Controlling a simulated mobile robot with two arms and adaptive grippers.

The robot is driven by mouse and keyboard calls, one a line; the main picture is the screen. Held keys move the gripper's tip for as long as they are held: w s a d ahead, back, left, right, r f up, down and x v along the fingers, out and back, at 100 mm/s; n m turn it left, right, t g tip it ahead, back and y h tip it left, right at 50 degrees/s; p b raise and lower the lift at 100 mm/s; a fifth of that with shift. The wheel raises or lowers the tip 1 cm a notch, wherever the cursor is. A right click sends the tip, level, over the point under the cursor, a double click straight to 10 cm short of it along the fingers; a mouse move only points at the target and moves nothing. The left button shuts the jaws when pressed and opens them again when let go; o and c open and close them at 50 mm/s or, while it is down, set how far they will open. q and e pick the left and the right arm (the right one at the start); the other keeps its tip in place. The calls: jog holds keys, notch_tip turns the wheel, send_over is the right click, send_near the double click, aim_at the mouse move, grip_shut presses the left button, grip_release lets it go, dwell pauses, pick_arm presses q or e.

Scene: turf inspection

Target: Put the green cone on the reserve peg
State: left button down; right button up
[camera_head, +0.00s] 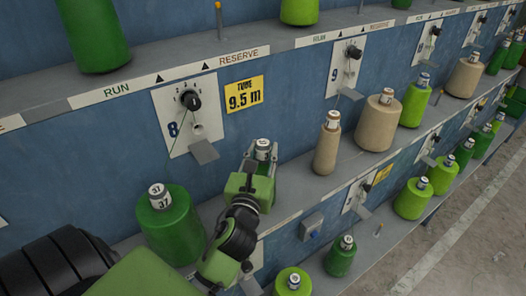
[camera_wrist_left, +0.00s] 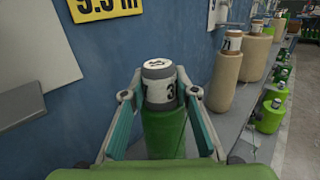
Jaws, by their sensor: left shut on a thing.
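My left gripper (camera_head: 261,164) is shut on a green cone (camera_head: 263,149) with a white numbered label at its narrow top. The same cone (camera_wrist_left: 164,130) stands nearly upright between the teal-padded fingers (camera_wrist_left: 160,98) in the left wrist view. It is over the middle shelf, right of the green cone labelled 37 (camera_head: 170,223). The held cone's base and any peg beneath it are hidden, so I cannot tell whether it rests on anything. An orange-tipped peg (camera_head: 219,20) stands bare on the upper shelf, above a RESERVE strip (camera_head: 239,57). My right gripper is not in view.
Panel 8 (camera_head: 188,112) and a yellow 9.5 m sign (camera_head: 244,95) are on the blue wall behind. A thread runs from the panel towards cone 37. A slim tan cone (camera_head: 327,147) and a wider tan cone (camera_head: 378,124) stand to the right. Grey shelf shows between.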

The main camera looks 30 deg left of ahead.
pick_arm(q)
jog(key=c, duration=1.6)
grip_release()
jog(key=shift+f, duration=0.15)
jog(key=shift+r, duration=0.2)
jog(key=shift+s+d+f, duration=0.1)
jog(key=shift+s+f, duration=0.1)
jog(key=b+v, duration=0.2)
jog(key=v, duration=0.9)
jog(key=shift+s+d+r, duration=0.1)
jog(key=shift+s, duration=0.15)
